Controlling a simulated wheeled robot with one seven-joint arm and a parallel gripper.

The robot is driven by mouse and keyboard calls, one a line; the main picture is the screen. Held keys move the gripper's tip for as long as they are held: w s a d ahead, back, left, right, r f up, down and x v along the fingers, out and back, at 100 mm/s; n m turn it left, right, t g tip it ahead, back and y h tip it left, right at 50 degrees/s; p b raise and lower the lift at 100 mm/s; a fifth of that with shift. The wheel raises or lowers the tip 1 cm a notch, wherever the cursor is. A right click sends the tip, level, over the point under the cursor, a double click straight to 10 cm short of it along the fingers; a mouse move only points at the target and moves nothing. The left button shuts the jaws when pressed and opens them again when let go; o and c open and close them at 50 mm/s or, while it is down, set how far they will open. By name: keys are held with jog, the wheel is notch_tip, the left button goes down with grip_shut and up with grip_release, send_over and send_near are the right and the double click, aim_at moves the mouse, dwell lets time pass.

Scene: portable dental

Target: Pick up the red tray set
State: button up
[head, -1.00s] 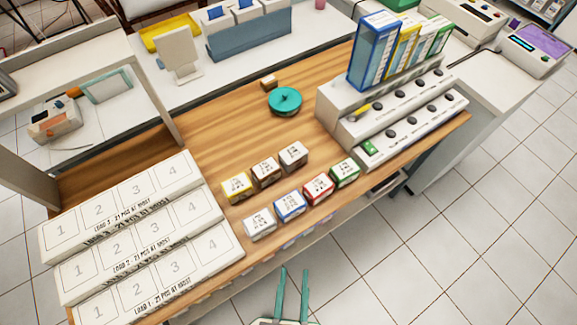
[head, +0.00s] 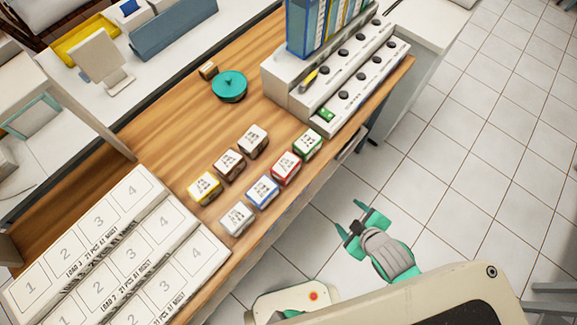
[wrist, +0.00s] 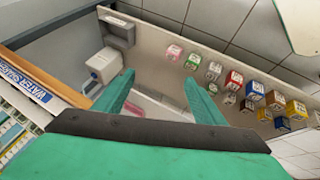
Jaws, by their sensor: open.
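The red tray set (head: 286,167) is a small box with a white labelled top on the wooden counter (head: 180,150). It stands in the front row between the blue box (head: 263,191) and the green box (head: 307,144). My gripper (head: 348,214) is open and empty, off the counter's front edge, to the right of and below the red set in the head view. In the wrist view my two teal fingers (wrist: 160,78) are apart with nothing between them. A red-marked box (wrist: 233,79) stands in a row to their right; I cannot tell if it is the same one.
Yellow (head: 205,188), brown (head: 229,164) and white boxes stand close by. A stepped numbered rack (head: 130,240) is at left, and a stepped white stand (head: 345,85) with binders behind. A teal round object (head: 229,86) lies behind. Tiled floor is free at right.

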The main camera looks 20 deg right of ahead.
jog(key=w+d+r+n+g, duration=0.3)
jog(key=w+d+r, duration=0.25)
jog(key=w, duration=0.45)
jog(key=w+a+r+n+g, duration=0.1)
jog(key=w+a+r+n, duration=0.2)
jog(key=w+r, duration=0.5)
jog(key=n+g, duration=0.3)
jog(key=n, duration=0.8)
send_near(286, 164)
jog(key=shift+w+a+f, duration=0.15)
jog(key=shift+a+f, duration=0.2)
jog(key=shift+f, duration=0.1)
jog(key=shift+a+f, duration=0.1)
jog(key=shift+f, duration=0.15)
notch_tip(286, 164, down, 5)
jog(key=shift+r, duration=0.1)
jog(key=shift+d+f, duration=0.2)
jog(key=shift+f, duration=0.7)
jog(key=shift+d+f, duration=0.15)
jog(key=shift+f, duration=0.7)
jog(key=shift+d+f, duration=0.2)
jog(key=shift+f, duration=0.7)
